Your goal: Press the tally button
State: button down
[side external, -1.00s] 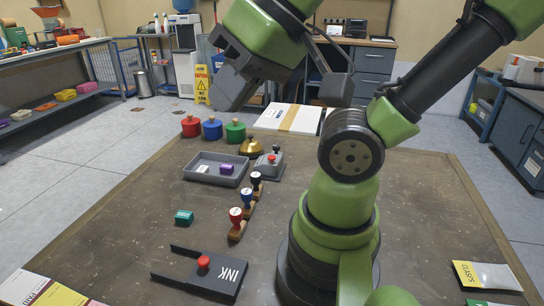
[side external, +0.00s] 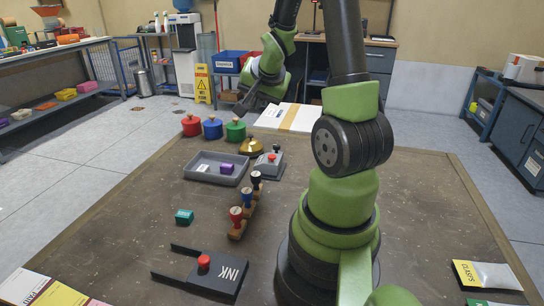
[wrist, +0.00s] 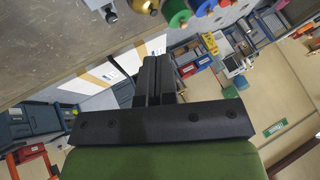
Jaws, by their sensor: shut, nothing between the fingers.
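A grey box with a red button (side external: 270,164) and a small black knob stands on the table, right of the grey tray and in front of the brass bell (side external: 251,146). A piece of it shows at the top edge of the wrist view (wrist: 98,4). My gripper (side external: 240,110) is raised beyond the bell, above the table's far side and clear of the box. In the wrist view its dark fingers (wrist: 152,72) are together with nothing between them.
Red, blue and green knobbed pots (side external: 235,130) line the far left. A grey tray (side external: 190,168) holds a purple block. Several stamps (side external: 237,215) stand in front of the box. A white-and-tan parcel (side external: 290,116) lies at the far edge.

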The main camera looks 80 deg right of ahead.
aim_at(272, 159)
jog(key=s+d+f+m, duration=0.2)
jog(key=d+f, duration=0.2)
jog(key=shift+s, duration=0.4)
jog(key=shift+f, duration=4.4)
jog(key=shift+f, duration=0.1)
jog(key=shift+f, duration=0.3)
jog(key=shift+f, duration=0.5)
jog(key=shift+r, duration=0.9)
